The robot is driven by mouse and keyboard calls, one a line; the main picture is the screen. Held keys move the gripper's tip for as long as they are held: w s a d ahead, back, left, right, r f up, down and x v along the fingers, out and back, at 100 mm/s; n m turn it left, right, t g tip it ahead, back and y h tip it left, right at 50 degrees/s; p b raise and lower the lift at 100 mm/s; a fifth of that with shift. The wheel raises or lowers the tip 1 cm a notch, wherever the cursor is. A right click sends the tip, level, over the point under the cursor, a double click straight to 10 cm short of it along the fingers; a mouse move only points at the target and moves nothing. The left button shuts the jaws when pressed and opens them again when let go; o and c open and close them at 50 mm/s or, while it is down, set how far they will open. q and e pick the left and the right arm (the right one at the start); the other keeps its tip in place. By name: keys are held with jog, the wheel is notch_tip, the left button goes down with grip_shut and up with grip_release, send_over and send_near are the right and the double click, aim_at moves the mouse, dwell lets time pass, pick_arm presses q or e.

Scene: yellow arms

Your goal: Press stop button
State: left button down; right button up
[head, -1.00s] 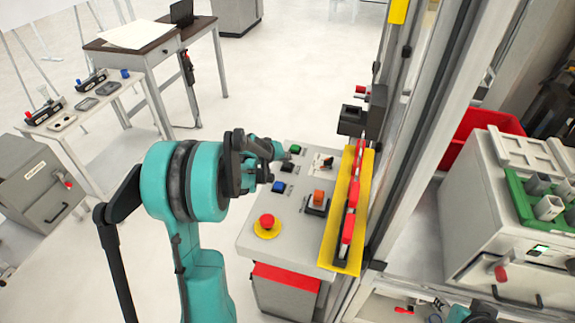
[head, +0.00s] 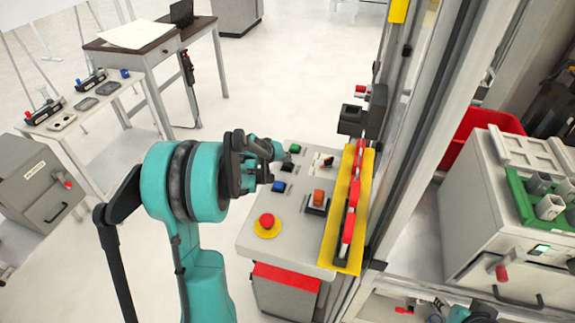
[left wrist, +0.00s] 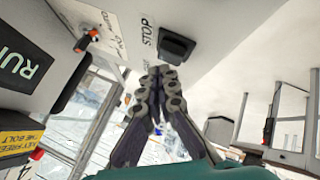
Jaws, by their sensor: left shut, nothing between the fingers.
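The grey control panel (head: 298,238) carries several buttons. The black button (head: 287,168) sits between a green one (head: 294,148) and a blue one (head: 278,187). In the left wrist view, a black button (left wrist: 177,46) stands beside the printed word STOP (left wrist: 148,32). My left gripper (head: 276,150) is shut and empty, over the panel's left edge near the green and black buttons. In the left wrist view its closed fingertips (left wrist: 161,76) point toward the STOP button and appear just short of it; contact is not clear.
A red mushroom button (head: 266,221) on a yellow disc and an orange switch (head: 318,197) are on the panel's near part. A yellow guard strip (head: 336,232) and metal frame post bound the panel at right. Floor left of the panel is open.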

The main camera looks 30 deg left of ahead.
aim_at(286, 166)
pick_arm(q)
jog(key=shift+f, duration=0.25)
jog(key=shift+f+b, duration=0.5)
jog(key=shift+b, duration=0.05)
dwell(0.4)
jog(key=shift+r, duration=0.2)
jog(key=shift+r+p, duration=0.6)
jog(key=shift+r, duration=0.15)
notch_tip(286, 166, up, 5)
jog(key=p, duration=0.3)
dwell(0.4)
jog(key=shift+s+f, duration=0.1)
jog(key=shift+f, duration=0.05)
dwell(0.6)
